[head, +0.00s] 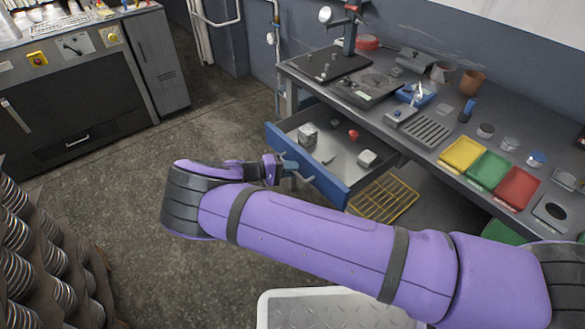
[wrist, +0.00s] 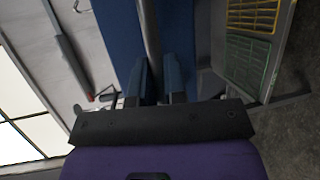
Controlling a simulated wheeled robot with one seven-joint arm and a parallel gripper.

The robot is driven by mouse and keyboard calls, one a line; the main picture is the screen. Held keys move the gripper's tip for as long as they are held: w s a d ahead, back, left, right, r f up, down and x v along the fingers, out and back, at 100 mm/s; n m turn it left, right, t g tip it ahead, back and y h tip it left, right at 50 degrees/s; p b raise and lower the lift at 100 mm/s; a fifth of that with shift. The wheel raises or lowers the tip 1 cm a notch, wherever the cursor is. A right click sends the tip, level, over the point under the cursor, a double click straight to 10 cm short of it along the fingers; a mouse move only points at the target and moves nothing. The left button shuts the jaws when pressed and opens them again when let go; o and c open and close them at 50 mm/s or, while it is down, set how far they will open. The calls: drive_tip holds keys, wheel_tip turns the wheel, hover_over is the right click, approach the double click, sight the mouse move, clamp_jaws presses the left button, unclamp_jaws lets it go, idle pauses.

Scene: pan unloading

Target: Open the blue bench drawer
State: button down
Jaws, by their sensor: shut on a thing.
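The blue bench drawer (head: 332,188) stands pulled out from under the grey workbench, with its inside showing. Its blue front also shows in the wrist view (wrist: 115,35). My gripper (head: 291,168) is at the outer side of that front. In the wrist view my gripper's two fingers (wrist: 158,82) are shut on the drawer's grey bar handle (wrist: 150,35), one on each side of it.
The drawer holds a grey metal part (head: 308,134), a red item (head: 353,134) and a pale block (head: 367,158). A yellow wire rack (head: 388,201) lies below it. Yellow, green and red trays (head: 463,154) line the bench edge. Floor left of the drawer is clear.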

drive_tip(key=c, duration=1.2)
unclamp_jaws()
drive_tip(key=v, duration=1)
drive_tip(key=shift+s+a+r, duration=0.1)
drive_tip(key=shift+a, duration=0.3)
